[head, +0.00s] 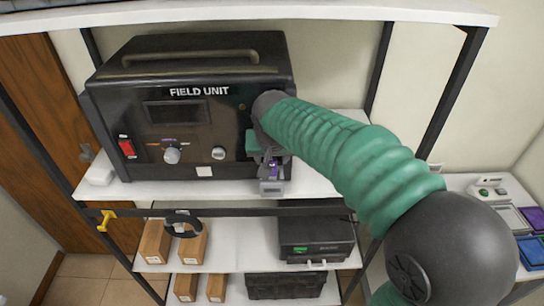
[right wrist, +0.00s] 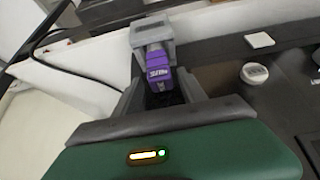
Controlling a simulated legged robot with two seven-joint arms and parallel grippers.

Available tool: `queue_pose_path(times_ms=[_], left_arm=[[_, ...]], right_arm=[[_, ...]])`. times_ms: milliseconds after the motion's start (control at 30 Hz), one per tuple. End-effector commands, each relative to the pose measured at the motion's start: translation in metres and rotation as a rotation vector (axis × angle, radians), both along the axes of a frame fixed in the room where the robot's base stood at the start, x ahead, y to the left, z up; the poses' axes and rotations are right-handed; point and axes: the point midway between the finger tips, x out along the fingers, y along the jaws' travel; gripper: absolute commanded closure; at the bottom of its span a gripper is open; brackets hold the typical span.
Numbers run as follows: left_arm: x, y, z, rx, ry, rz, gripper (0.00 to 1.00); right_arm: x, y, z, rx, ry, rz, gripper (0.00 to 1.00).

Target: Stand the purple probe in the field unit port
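The purple probe (right wrist: 158,72) shows in the right wrist view between the two grey fingers of my right gripper (right wrist: 160,85). The fingers look closed on its sides. In the head view a bit of the probe (head: 272,170) shows at my right gripper (head: 270,165), low in front of the field unit's right end. The black field unit (head: 190,105) stands on the upper shelf. My left gripper is out of view.
The white shelf (head: 330,185) has clear room right of the unit. A small white item (head: 100,170) lies to its left. Boxes (head: 155,242) and a black device (head: 315,240) stand on the shelf below. A side table at right holds coloured trays (head: 530,250).

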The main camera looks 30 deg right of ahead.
Motion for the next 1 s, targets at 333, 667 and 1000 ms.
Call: queue_pose_path(times_ms=[333, 667, 1000], left_arm=[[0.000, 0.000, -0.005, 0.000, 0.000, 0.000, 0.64], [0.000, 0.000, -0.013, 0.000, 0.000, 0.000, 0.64], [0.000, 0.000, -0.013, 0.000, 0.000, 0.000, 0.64]], right_arm=[[-0.012, 0.007, 0.025, -0.004, -0.006, 0.000, 0.51], [-0.045, 0.027, 0.093, -0.002, -0.003, 0.000, 0.51], [-0.048, 0.036, 0.080, 0.010, 0.027, 0.040, 0.51]])
